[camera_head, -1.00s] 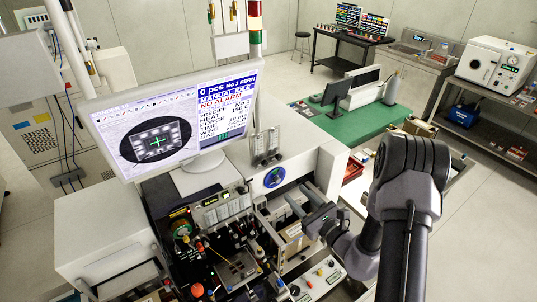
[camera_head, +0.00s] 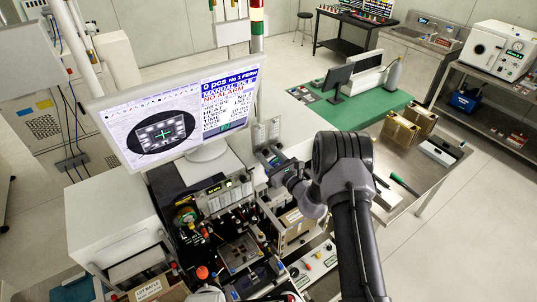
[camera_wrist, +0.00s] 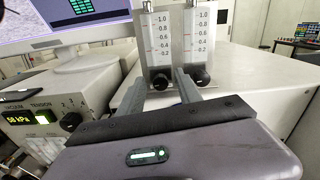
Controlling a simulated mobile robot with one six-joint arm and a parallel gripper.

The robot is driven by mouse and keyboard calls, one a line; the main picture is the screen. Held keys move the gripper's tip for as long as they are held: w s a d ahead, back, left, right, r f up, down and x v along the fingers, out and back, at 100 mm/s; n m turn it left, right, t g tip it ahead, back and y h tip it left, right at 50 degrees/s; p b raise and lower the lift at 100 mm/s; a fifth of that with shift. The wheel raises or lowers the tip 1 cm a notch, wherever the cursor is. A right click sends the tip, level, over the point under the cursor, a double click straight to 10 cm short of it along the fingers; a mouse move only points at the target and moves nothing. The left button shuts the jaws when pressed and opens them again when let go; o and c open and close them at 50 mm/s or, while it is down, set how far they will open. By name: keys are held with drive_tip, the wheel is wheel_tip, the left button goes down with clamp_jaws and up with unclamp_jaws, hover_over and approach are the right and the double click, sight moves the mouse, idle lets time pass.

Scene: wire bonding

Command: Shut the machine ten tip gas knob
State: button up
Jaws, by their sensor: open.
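Two flowmeters with scales stand side by side on the machine's white top, the left one (camera_wrist: 160,40) and the right one (camera_wrist: 194,38) in the wrist view. Each has a black knob at its foot, the left knob (camera_wrist: 160,81) and the right knob (camera_wrist: 201,76). No label shows which one is the tip gas knob. My gripper (camera_wrist: 158,76) is open, its two grey fingers pointing at the flowmeters. The left knob appears between the fingertips; contact cannot be told. In the head view my gripper (camera_head: 268,154) is close in front of the flowmeters (camera_head: 266,131), partly hiding their lower part.
The monitor (camera_head: 178,115) stands left of the flowmeters. The white machine top (camera_wrist: 245,75) is clear to the right. A green bench (camera_head: 350,112) stands behind.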

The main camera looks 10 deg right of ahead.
drive_tip(key=shift+c, duration=0.2)
clamp_jaws()
drive_tip(key=shift+m+b, duration=0.3)
drive_tip(key=m+b, duration=0.2)
drive_tip(key=shift+f+m, duration=0.1)
drive_tip(key=shift+m, duration=0.2)
drive_tip(key=shift+m+b, duration=0.5)
drive_tip(key=shift+m, duration=0.9)
drive_tip(key=shift+o, duration=0.2)
unclamp_jaws()
